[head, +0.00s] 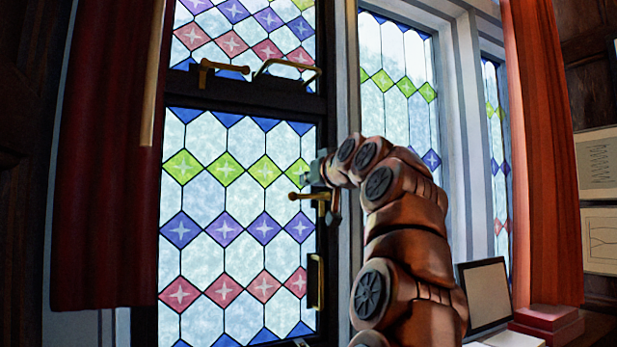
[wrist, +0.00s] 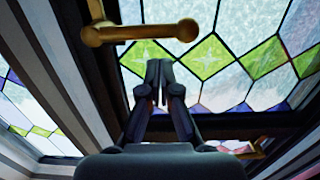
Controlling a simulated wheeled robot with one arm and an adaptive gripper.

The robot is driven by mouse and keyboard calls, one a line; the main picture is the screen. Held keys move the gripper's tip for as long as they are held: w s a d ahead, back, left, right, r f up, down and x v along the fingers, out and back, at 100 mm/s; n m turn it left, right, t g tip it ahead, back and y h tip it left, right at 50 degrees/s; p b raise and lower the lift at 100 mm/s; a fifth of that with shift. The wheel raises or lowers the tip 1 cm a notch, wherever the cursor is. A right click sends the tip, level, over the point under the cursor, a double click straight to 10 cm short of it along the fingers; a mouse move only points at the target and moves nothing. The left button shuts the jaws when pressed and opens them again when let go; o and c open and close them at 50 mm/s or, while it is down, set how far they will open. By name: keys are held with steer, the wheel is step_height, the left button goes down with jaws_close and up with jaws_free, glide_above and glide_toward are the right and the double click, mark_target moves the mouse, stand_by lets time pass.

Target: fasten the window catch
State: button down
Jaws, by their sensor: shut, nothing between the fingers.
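The window catch (head: 309,196) is a brass lever on the dark right-hand frame of the lower leaded window. Its handle lies roughly horizontal, with its knobbed end reaching left over the glass. My gripper (head: 313,172) is just above it in the head view, partly hidden by my own wrist. In the wrist view the brass catch (wrist: 146,32) crosses the top, beyond the fingertips. My gripper (wrist: 158,66) shows there with its two dark fingers together and nothing between them. A small gap shows between fingertips and catch.
A second brass catch (head: 208,70) and a brass bar handle (head: 287,68) sit on the upper window's frame. A brass fitting (head: 315,282) is lower on the right frame. Red curtains (head: 108,160) hang either side. A framed panel (head: 487,292) and red boxes (head: 546,322) stand at lower right.

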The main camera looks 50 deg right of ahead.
steer(key=shift+w+f, duration=0.1)
steer(key=shift+f, duration=0.5)
steer(key=shift+f, duration=0.15)
steer(key=shift+w+a+f, duration=0.1)
stand_by(0.3)
